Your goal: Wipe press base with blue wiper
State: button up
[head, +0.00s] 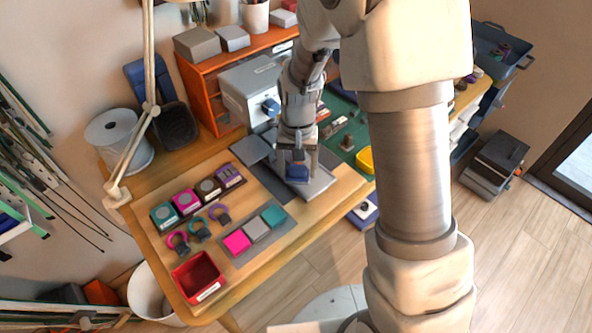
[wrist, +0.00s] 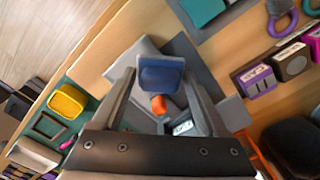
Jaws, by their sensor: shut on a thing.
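The blue wiper (head: 298,173) is held between my gripper's (head: 298,158) two fingers, low over the press base (head: 318,184). In the wrist view the blue wiper (wrist: 161,76) sits between the fingertips of my gripper (wrist: 160,88). The grey press base (wrist: 140,54) lies under and around it there. Whether the wiper touches the base surface cannot be told. The grey press body (head: 250,90) stands behind and to the left of the gripper, with a blue part on its side. An orange piece (wrist: 159,104) shows just below the wiper in the wrist view.
A grey mat with pink, grey and teal blocks (head: 257,230), a red bin (head: 198,277) and several coloured rings lie to the front left. A yellow bowl (head: 365,160) is right of the base. An orange shelf (head: 196,92) stands behind. A lamp arm (head: 148,110) rises at left.

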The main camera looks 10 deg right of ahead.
jog(key=shift+r+p, duration=1.25)
jog(key=shift+r, duration=0.75)
